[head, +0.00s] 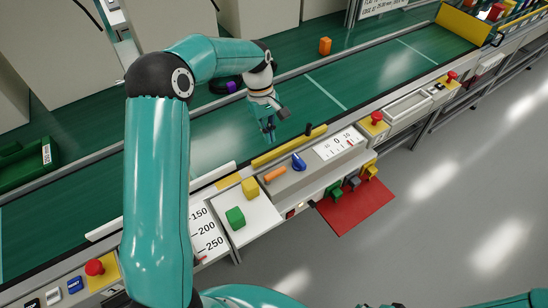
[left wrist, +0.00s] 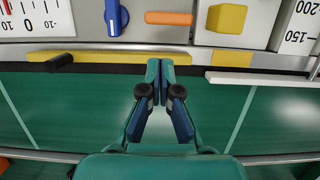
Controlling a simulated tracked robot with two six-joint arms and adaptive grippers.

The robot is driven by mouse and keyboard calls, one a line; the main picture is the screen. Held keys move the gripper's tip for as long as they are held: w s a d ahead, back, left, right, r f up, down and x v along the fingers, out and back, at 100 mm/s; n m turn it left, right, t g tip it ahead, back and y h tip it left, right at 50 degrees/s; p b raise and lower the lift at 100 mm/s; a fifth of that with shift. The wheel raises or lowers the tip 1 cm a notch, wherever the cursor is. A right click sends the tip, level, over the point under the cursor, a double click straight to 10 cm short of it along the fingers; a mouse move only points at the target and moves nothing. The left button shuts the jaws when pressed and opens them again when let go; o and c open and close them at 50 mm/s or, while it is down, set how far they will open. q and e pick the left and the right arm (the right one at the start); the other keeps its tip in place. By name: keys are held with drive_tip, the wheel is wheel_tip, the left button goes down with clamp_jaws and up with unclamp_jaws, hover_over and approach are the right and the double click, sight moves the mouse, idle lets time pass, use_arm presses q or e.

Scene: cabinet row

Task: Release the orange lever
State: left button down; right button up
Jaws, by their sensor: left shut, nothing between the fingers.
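The orange lever (head: 275,174) is a short orange bar on the grey panel at the conveyor's near edge, between a blue knob (head: 299,161) and a yellow cube (head: 250,187). In the left wrist view the lever (left wrist: 168,18) lies sideways near the top edge, with nothing touching it. My left gripper (head: 269,136) is over the green belt, beyond the panel and apart from the lever. Its fingertips (left wrist: 160,68) are together with nothing between them, and they point towards the panel. My right gripper is not in view.
A yellow strip (head: 282,147) and a small black handle (head: 309,129) edge the panel by the belt. A green cube (head: 235,217) and red mushroom buttons (head: 376,117) stand nearby. An orange block (head: 325,46) sits on the far belt. The belt around my gripper is mostly clear.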

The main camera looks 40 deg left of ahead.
sight(275, 176)
use_arm(q)
drive_tip(key=p+x, duration=0.1)
drive_tip(key=x, duration=0.9)
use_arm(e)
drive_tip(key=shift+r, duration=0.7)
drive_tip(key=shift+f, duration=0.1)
